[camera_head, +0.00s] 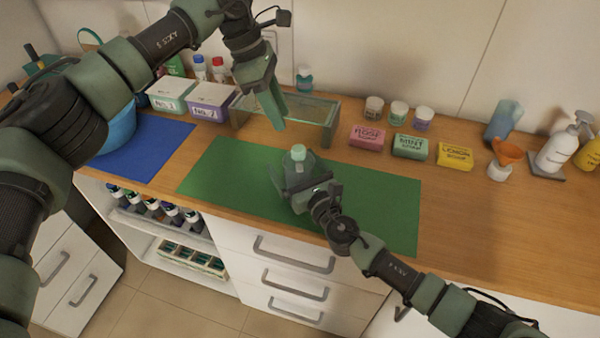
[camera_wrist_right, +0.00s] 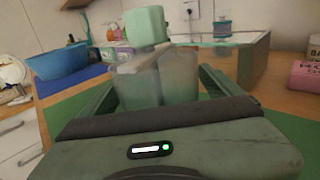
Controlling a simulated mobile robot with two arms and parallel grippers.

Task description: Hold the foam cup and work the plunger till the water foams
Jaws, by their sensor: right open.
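The foam cup (camera_head: 297,170) is a clear cup standing on the green mat (camera_head: 385,205). Its plunger has a pale mint knob (camera_head: 298,152) on top. In the right wrist view the clear cup (camera_wrist_right: 158,85) stands upright between the fingers, with the mint knob (camera_wrist_right: 145,25) above its rim. My right gripper (camera_head: 292,182) is open, with one finger on each side of the cup. My left gripper (camera_head: 277,118) points down above the mat's back edge, up and left of the knob and apart from it. Whether its fingers are open is unclear. Water or foam in the cup cannot be made out.
A glass-walled tray (camera_head: 335,125) stands behind the mat. Pink (camera_head: 368,137), green (camera_head: 410,147) and yellow (camera_head: 454,157) soap boxes stand at the right. A blue bowl (camera_head: 118,130) is at the left. The mat's right part is clear.

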